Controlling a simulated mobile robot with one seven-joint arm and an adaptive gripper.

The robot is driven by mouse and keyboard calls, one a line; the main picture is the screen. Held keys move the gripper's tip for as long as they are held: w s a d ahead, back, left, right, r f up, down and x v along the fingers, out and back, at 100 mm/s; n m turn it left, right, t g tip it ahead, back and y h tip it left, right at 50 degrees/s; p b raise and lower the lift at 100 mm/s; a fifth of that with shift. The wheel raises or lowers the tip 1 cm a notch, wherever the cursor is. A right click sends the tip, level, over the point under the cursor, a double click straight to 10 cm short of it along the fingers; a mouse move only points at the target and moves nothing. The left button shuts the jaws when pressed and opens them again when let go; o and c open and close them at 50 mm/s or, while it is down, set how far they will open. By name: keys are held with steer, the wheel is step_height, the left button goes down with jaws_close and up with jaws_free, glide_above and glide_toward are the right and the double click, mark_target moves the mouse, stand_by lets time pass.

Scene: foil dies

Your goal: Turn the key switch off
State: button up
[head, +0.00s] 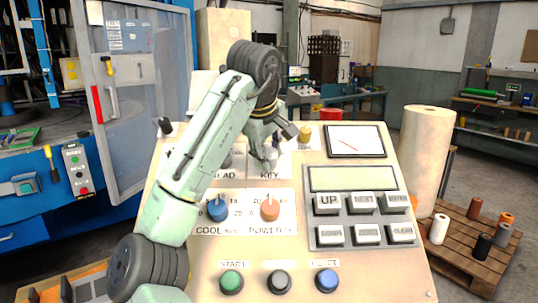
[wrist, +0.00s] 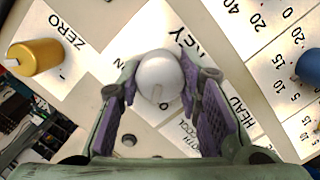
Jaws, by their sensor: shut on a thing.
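The key switch (wrist: 160,80) is a round white-grey knob on the panel, below the lettering KEY in the wrist view. My gripper (wrist: 158,95) has its two purple-padded fingers on either side of the knob, shut on it. An O mark shows just beside the knob, and an N shows on its other side. In the head view the key switch (head: 270,154) sits in the panel's upper middle, above the KEY label, with my gripper (head: 272,140) over it. The fingers hide part of the knob and its label.
A yellow knob (wrist: 35,57) marked ZERO is near the key switch. A blue knob (head: 217,210) and an orange knob (head: 270,209) sit lower on the panel. A button pad (head: 312,232) and a small screen (head: 356,141) are at the right. START and other buttons line the front.

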steer(key=shift+n, duration=1.2)
steer(key=o, duration=1.1)
steer(key=shift+o, duration=0.2)
steer(key=v, duration=1.2)
steer(key=shift+s+a+f, duration=0.15)
steer(key=shift+s, duration=0.05)
